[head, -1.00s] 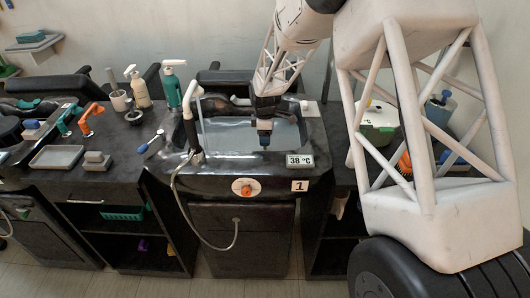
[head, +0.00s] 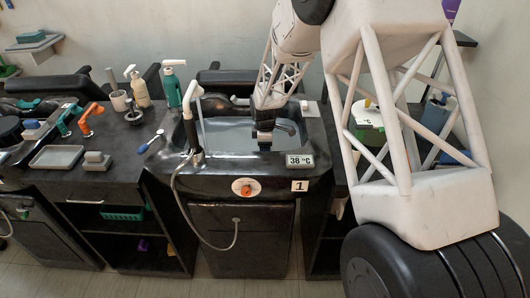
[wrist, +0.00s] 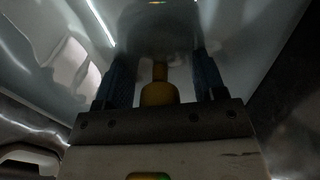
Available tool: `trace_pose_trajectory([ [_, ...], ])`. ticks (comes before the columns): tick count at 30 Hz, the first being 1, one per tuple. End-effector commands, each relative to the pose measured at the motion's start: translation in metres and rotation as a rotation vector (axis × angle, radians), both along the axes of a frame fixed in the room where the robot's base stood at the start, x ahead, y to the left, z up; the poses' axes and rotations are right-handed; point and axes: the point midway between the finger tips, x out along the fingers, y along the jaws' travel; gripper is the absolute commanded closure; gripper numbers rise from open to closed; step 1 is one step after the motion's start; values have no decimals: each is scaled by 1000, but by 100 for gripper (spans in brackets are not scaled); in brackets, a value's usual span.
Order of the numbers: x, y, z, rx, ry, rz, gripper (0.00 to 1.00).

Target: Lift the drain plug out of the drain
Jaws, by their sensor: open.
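The dark sink basin (head: 230,135) is in the middle of the head view, with my gripper (head: 264,146) reaching down inside it near the front wall. In the wrist view my gripper (wrist: 162,80) shows two blue fingers spread apart. Between them is a brass-yellow piece with a narrow neck and a wider end (wrist: 158,92), which looks like the drain plug's knob. It is dim there, and I cannot tell whether the fingers touch it. The drain itself is not visible, and the plug is hidden in the head view.
A hand shower (head: 196,120) with a hose stands at the basin's left edge. A temperature display (head: 300,160) and an orange knob (head: 245,188) are on the front. Pump bottles (head: 173,88) stand behind left. The basin walls surround my gripper closely.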

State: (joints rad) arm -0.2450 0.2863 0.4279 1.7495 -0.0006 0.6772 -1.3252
Motion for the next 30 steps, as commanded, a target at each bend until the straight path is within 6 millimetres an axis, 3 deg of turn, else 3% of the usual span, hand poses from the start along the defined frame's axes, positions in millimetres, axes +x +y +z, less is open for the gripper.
trace_pose_trajectory([
  [12,0,0,1,0,0,0,36],
  [23,0,0,1,0,0,0,91],
  [30,0,0,1,0,-1,0,91],
])
